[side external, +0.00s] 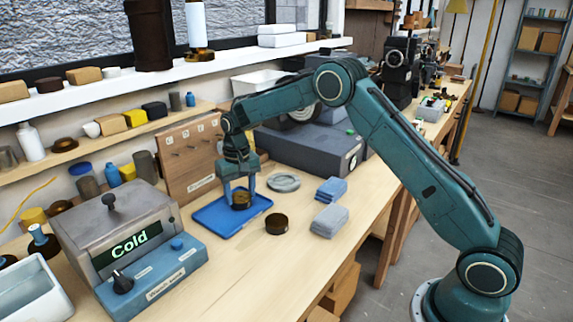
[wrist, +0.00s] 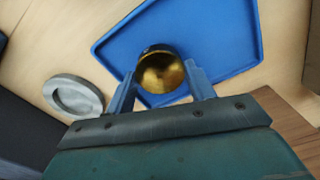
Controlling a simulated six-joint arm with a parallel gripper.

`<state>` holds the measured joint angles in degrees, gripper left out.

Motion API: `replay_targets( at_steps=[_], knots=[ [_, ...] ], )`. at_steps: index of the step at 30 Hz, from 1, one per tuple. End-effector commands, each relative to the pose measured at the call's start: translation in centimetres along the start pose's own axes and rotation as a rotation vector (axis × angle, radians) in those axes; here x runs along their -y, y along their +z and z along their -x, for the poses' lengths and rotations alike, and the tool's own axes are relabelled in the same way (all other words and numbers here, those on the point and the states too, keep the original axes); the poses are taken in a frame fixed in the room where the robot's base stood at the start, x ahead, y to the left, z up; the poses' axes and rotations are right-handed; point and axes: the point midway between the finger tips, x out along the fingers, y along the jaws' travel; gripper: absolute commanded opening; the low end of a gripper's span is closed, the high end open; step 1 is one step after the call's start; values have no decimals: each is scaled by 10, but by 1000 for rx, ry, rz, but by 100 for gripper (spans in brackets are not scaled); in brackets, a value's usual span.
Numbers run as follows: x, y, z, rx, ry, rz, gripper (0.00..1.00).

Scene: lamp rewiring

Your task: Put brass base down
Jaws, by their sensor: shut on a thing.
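The brass base (side external: 241,200) is a small round cup-like piece, shiny gold inside in the wrist view (wrist: 160,72). My gripper (side external: 239,197) points down over the blue tray (side external: 205,222), with its two blue fingers on either side of the base. In the wrist view my gripper (wrist: 163,85) is shut on the base, and the blue tray (wrist: 235,40) lies beneath and around it. I cannot tell whether the base touches the tray.
A grey ring-shaped dish (side external: 283,183) lies behind and right of the tray. A dark round piece (side external: 277,224) and folded blue cloths (side external: 331,190) lie to the right. A box marked "Cold" (side external: 130,245) stands at the left.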

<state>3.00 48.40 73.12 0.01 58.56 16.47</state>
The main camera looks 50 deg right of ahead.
Motion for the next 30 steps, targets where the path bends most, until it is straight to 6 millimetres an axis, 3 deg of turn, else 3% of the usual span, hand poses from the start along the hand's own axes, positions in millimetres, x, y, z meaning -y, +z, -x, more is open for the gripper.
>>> replay_targets(
  at_steps=[13, 14, 16, 30],
  knots=[
    [0, -1, -3, -2, -1, 0, 31],
    [0, 0, -4, -1, 0, 0, 60],
    [0, 0, -4, -1, 0, 0, 73],
    [0, 0, 2, -2, -1, 0, 76]
  ],
)
